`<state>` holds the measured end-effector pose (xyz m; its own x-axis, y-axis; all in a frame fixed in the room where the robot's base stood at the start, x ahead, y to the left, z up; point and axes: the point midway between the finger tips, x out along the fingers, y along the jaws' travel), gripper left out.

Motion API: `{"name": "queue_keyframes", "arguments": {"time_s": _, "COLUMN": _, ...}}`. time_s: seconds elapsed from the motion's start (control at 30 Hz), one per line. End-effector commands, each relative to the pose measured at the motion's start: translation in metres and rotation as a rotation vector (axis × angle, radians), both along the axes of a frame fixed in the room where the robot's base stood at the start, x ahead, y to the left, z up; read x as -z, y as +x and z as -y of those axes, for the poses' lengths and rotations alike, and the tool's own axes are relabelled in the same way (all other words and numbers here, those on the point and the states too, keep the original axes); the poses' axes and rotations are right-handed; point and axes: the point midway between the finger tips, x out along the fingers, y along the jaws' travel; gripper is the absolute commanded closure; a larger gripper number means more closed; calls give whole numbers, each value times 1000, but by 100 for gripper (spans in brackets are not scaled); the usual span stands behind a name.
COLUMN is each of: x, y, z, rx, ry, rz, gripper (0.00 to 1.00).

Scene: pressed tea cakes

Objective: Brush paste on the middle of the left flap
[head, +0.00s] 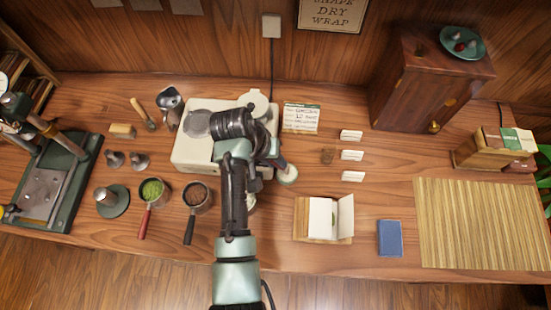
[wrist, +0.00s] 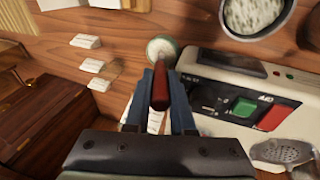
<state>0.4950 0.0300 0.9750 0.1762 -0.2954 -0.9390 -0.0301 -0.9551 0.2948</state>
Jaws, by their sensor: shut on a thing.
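My gripper (wrist: 160,95) is shut on the red-brown handle of the brush (wrist: 160,86). In the wrist view the handle points at a small round pot of pale paste (wrist: 162,47); the brush tip cannot be made out. In the head view the pot (head: 287,175) stands just right of the white machine, and my arm hides most of the gripper and brush. The white paper wrapper (head: 320,218) lies on a wooden board (head: 301,222) to the right, with one flap (head: 346,214) raised on its right side. The left flap's outline is unclear.
A white machine (head: 190,150) stands under my arm. Three white cards (head: 351,155) stand behind the wrapper. A blue block (head: 390,238) and a slatted mat (head: 480,225) lie to its right. Pans of green (head: 152,190) and brown leaf (head: 196,195) are at left.

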Motion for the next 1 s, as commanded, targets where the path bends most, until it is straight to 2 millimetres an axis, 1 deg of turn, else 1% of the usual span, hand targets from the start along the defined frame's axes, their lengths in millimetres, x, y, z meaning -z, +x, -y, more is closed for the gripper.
{"name": "queue_keyframes", "arguments": {"time_s": 0.03, "x": 8, "y": -5, "z": 1, "rx": 0, "ry": -1, "rz": -19, "gripper": 100}}
{"name": "queue_keyframes", "arguments": {"time_s": 0.47, "x": 5, "y": -5, "z": 1, "rx": 0, "ry": -1, "rz": -19, "gripper": 100}}
{"name": "queue_keyframes", "arguments": {"time_s": 0.57, "x": -1, "y": -5, "z": 1, "rx": 0, "ry": 0, "rz": -20, "gripper": 100}}
{"name": "queue_keyframes", "arguments": {"time_s": 1.0, "x": -41, "y": -2, "z": 0, "rx": 0, "ry": 0, "rz": -9, "gripper": 100}}
